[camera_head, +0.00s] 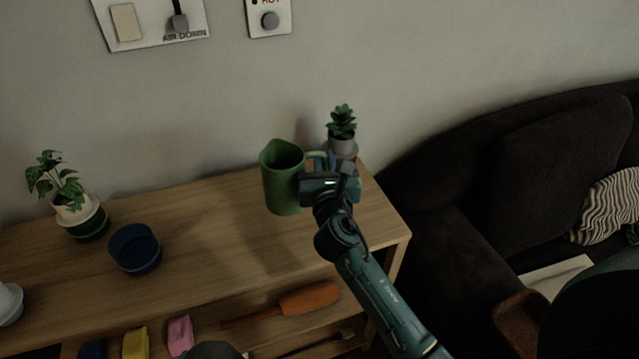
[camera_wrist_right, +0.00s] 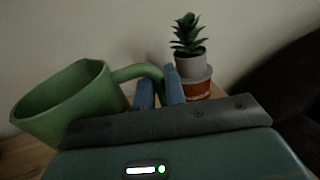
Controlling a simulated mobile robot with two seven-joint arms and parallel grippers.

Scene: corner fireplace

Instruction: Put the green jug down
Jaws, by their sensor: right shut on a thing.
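The green jug (camera_head: 281,180) is upright over the right part of the wooden sideboard top (camera_head: 215,229). I cannot tell whether its base touches the wood. My right gripper (camera_head: 318,164) is shut on the jug's handle, on the jug's right side. In the right wrist view the jug (camera_wrist_right: 68,104) is at the left, and its handle (camera_wrist_right: 135,72) runs to the blue fingertips (camera_wrist_right: 160,92). The gripper body hides the jug's lower part there. My left gripper is not in view.
A succulent in a grey pot (camera_head: 342,143) stands close behind the right gripper. A blue bowl (camera_head: 135,249) and a leafy potted plant (camera_head: 73,207) stand at the left. An orange tool (camera_head: 308,298) lies on the shelf below. A dark sofa (camera_head: 470,180) is at the right.

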